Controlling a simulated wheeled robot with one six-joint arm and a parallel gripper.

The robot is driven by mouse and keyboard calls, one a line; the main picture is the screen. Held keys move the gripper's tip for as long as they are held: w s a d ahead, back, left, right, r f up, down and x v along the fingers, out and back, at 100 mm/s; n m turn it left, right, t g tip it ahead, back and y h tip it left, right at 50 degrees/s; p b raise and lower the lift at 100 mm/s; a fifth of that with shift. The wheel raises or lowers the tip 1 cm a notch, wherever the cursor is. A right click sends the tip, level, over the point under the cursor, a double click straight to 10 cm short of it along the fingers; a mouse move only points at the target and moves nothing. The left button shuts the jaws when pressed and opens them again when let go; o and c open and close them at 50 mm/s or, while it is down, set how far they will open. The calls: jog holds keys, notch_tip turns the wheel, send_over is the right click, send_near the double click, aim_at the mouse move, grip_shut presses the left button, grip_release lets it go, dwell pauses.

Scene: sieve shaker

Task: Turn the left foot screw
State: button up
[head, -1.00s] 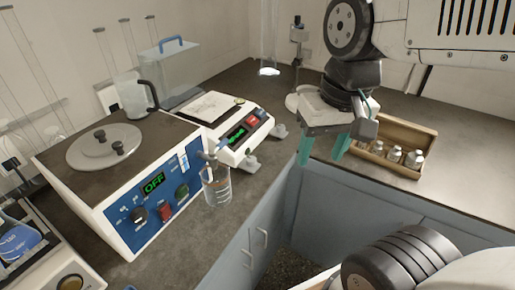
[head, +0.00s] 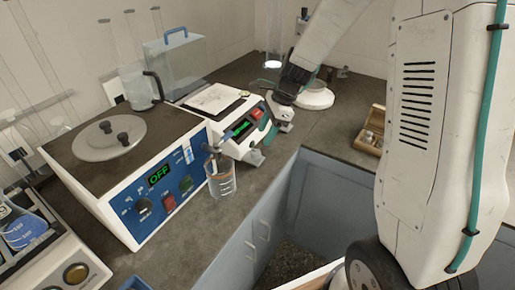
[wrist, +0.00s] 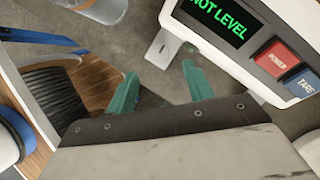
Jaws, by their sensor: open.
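The white balance (head: 215,101) stands on the bench; its green display reads NOT LEVEL in the wrist view (wrist: 215,23). Its left foot (wrist: 163,48), a pale bracket with a grey part beside it, sticks out at the front left corner; in the head view the foot (head: 254,157) shows just below my gripper. My gripper (wrist: 163,82) is open and empty, with teal fingers pointing at the foot. The foot appears just beyond the fingertips, between their lines; I cannot tell whether they touch. The right foot is hidden behind my arm in the head view.
A glass beaker (head: 222,182) holding tools stands close by the left foot. A brush (wrist: 50,90) is close to my left finger in the wrist view. The sieve shaker (head: 120,215), showing OFF, is left. A wooden tray (head: 371,140) with bottles is right.

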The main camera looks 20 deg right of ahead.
aim_at(256, 151)
jog(key=x, duration=0.7)
jog(key=shift+s+f, duration=0.1)
jog(key=shift+f, duration=0.05)
jog(key=c, duration=1)
